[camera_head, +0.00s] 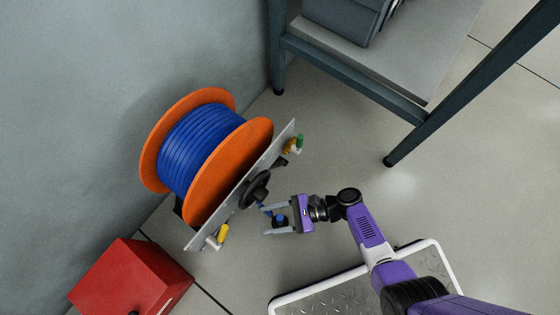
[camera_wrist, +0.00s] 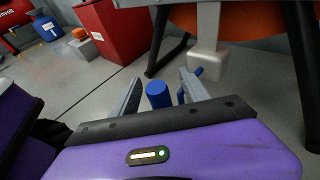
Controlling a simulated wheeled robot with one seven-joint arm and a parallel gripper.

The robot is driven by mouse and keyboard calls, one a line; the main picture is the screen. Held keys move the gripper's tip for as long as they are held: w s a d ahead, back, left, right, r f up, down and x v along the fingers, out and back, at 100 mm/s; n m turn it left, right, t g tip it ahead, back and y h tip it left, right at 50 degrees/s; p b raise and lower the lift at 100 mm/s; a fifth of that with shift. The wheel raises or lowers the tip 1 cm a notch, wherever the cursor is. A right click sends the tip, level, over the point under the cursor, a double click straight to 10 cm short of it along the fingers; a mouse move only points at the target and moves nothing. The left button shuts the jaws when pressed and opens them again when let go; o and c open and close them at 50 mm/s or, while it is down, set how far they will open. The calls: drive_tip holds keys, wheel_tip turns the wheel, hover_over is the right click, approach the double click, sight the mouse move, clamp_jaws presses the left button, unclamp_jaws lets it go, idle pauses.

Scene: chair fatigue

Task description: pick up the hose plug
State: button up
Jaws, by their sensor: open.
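The hose plug appears to be the small blue cylinder (camera_wrist: 157,95) in the wrist view, between my gripper's (camera_wrist: 160,76) two fingers. In the head view a small blue and dark piece (camera_head: 281,220) shows in the same place. My gripper (camera_head: 268,220) is open, with one finger on each side of it and a gap visible in the wrist view. I cannot tell what supports its lower end. A second, thinner blue piece (camera_wrist: 182,95) shows by the right finger in the wrist view.
A cable reel (camera_head: 230,175) with orange flanges and blue hose stands just left of my gripper, with a black handwheel (camera_head: 256,188). A red box (camera_head: 130,280) is at lower left. A metal bench (camera_head: 370,80) stands above right. The floor between is clear.

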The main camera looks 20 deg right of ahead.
clamp_jaws()
idle(1.4)
